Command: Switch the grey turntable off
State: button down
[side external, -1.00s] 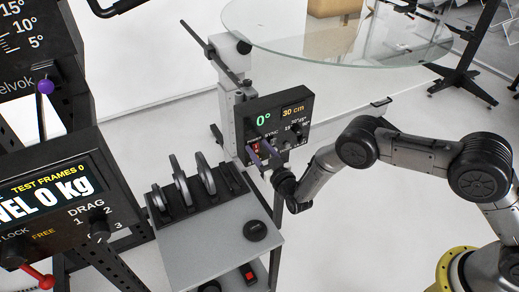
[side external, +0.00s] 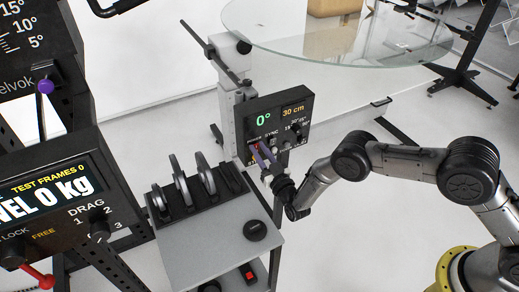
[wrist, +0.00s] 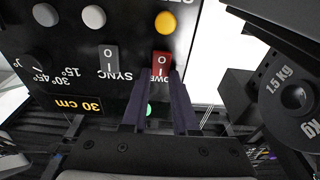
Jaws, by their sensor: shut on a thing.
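The dark control box (side external: 292,112) stands on a grey post and shows a green 0° and a yellow 30 cm. In the wrist view, its face (wrist: 130,28) appears upside down. The red POWER rocker switch (wrist: 161,60) carries O and I marks; I cannot tell which side is pressed. My gripper (side external: 260,153) is at the lower left of the box, its purple fingers at the switch. In the wrist view, my gripper (wrist: 163,78) is shut on the red switch, one finger on each side, partly covering its near end.
A grey SYNC rocker (wrist: 108,60) sits beside the red switch, with a yellow button (wrist: 166,23) beyond it. A weight rack (side external: 197,195) stands close in front of the box. A round glass top (side external: 340,40) is behind.

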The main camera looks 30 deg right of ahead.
jog(key=shift+f+t, duration=0.2)
jog(key=shift+t, duration=0.6)
jog(key=shift+f+t, duration=0.2)
jog(key=shift+t, duration=0.6)
jog(key=c, duration=0.7)
grip_release()
jog(key=shift+s, duration=0.1)
jog(key=v, duration=1.3)
jog(key=shift+s+f, duration=0.15)
jog(key=shift+s, duration=0.2)
